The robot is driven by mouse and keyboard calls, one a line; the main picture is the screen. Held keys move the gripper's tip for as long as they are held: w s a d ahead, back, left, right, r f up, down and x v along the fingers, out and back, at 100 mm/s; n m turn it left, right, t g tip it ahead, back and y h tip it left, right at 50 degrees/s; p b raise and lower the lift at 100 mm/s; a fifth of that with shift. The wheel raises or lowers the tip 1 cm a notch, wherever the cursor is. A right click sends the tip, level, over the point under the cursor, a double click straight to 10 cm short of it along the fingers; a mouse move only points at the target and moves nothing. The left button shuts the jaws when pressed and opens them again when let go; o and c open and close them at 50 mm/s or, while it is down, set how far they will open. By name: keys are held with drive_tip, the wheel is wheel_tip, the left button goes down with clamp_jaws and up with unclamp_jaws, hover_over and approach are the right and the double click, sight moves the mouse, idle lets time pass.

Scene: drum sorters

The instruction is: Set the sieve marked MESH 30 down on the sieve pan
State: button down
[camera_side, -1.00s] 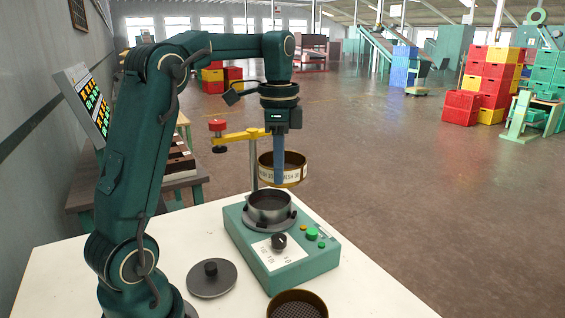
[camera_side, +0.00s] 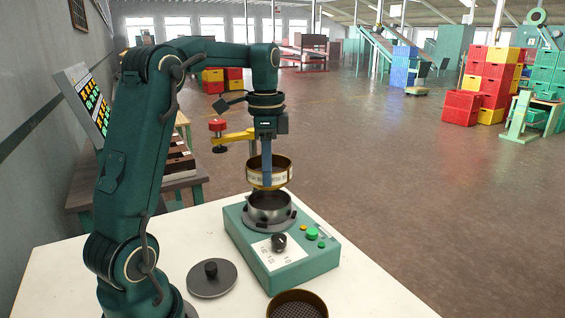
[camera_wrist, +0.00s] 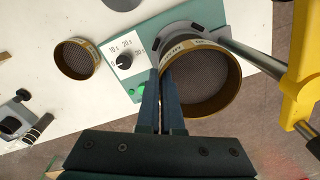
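In the wrist view the fingers of my gripper (camera_wrist: 163,80) are shut on the near wall of this sieve (camera_wrist: 215,108). The grey metal sieve pan (camera_side: 270,208) sits on the green shaker base (camera_side: 285,262). The held sieve is just above the pan, roughly in line with it and slightly left. A narrow gap seems to show between them.
A second brass sieve (camera_side: 297,305) stands on the white table at the front; it also shows in the wrist view (camera_wrist: 76,59). A grey lid with a knob (camera_side: 211,279) lies left of the shaker. A yellow clamp arm (camera_side: 235,137) on a post stands behind the pan.

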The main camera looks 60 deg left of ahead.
drive_tip(key=shift+f, duration=1.55)
drive_tip(key=shift+f, duration=1.15)
drive_tip(key=c, duration=1)
unclamp_jaws()
drive_tip(key=shift+r, duration=0.1)
drive_tip(key=shift+r, duration=2.45)
